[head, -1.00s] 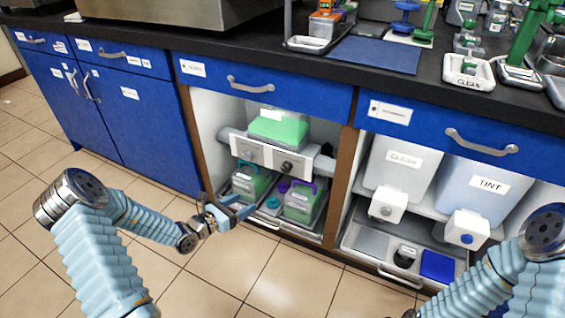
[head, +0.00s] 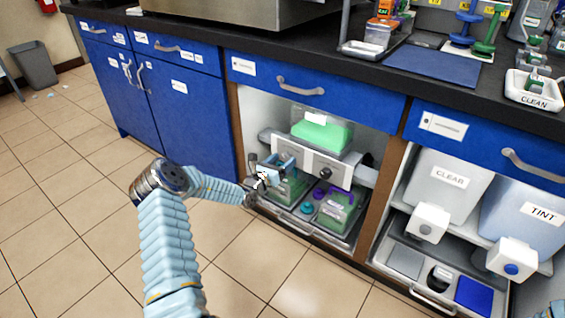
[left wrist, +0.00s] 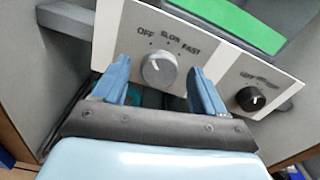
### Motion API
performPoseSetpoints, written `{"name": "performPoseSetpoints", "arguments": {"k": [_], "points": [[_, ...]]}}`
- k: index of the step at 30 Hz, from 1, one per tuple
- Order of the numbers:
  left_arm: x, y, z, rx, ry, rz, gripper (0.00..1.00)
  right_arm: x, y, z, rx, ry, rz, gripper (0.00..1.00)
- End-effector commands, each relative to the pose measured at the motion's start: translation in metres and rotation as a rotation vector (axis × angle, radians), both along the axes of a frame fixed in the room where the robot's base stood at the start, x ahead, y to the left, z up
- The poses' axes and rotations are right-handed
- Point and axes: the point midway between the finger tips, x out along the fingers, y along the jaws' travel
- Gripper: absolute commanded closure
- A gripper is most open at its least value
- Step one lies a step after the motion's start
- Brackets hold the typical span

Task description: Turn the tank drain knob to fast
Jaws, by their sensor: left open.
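A silver round knob (left wrist: 160,70) sits on a white panel (left wrist: 120,30) in the left wrist view, with OFF, SLOW and FAST printed around it. A small mark shows on its face, but I cannot tell surely which word it points to. My left gripper (left wrist: 160,76) is open, with one blue finger on each side of the knob; I cannot tell whether they touch it. In the head view my left gripper (head: 270,172) is at the panel's left part and hides this knob.
A black knob (left wrist: 250,99) is on the panel to the right; it also shows in the head view (head: 325,174). A tank with green contents (head: 322,133) stands above. Green-filled containers (head: 337,212) sit in a tray below. A brown cabinet post (head: 380,200) stands to the right.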

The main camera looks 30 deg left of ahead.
Motion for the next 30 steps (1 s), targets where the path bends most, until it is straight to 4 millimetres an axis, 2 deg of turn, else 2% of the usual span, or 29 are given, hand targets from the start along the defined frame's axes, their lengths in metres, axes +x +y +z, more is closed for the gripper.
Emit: {"name": "performPoseSetpoints", "arguments": {"k": [10, 21, 30], "points": [[0.0054, -0.0004, -0.0003, 0.000, 0.001, 0.000, 0.29, 0.0000, -0.0004, -0.0004, 0.000, 0.000, -0.001, 0.57], [0.0052, -0.0005, -0.0003, 0.000, 0.001, 0.000, 0.84, 0.0001, -0.0003, -0.0004, 0.000, 0.000, 0.000, 0.57], [0.0051, -0.0007, 0.0000, 0.036, -0.001, 0.000, 0.85, -0.0001, 0.0000, 0.0012, 0.000, 0.000, 0.000, 0.57]]}}
